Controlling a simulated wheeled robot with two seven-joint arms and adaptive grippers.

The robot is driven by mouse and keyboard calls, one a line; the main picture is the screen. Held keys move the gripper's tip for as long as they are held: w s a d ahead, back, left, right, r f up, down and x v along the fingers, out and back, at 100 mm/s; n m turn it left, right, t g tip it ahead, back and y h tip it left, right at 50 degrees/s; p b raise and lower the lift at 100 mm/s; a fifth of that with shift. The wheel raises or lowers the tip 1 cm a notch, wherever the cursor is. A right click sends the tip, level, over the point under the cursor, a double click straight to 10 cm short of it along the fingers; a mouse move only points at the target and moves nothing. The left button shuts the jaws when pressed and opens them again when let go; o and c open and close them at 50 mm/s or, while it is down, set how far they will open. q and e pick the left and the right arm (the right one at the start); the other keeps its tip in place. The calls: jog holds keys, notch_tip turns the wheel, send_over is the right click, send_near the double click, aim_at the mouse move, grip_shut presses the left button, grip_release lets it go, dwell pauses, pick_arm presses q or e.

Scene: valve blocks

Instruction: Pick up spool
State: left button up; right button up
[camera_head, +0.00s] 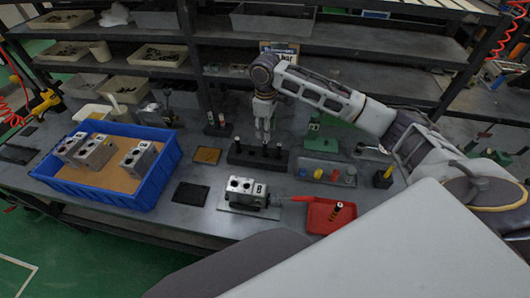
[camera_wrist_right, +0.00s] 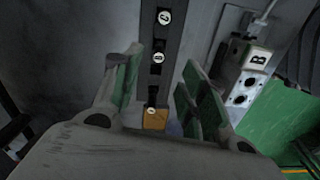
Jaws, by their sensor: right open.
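A black rack (camera_head: 258,157) stands on the bench and holds upright spools whose tops show as small dark posts. In the right wrist view the rack (camera_wrist_right: 151,82) runs up the picture, with round white-labelled spool tops, including one marked C (camera_wrist_right: 164,18) and a spool top (camera_wrist_right: 158,57) below it. My right gripper (camera_head: 264,135) points down just above the rack in the head view. In the right wrist view its open fingers (camera_wrist_right: 163,90) stand either side of the rack, with nothing between the pads. I cannot tell if they touch a spool. My left gripper is not in view.
A valve block marked B (camera_head: 247,193) sits in front of the rack. A blue crate (camera_head: 120,197) with several blocks is at left. A red tray (camera_head: 318,222) and a grey tray with coloured caps (camera_head: 322,166) lie right. Shelves stand behind.

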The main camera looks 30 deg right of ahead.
aim_at(265, 143)
jog(key=shift+f, duration=2.65)
jog(key=shift+f, duration=0.1)
jog(key=shift+w+f+p, duration=0.1)
jog(key=shift+f+p, duration=0.25)
jog(key=shift+f, duration=2.15)
grip_shut()
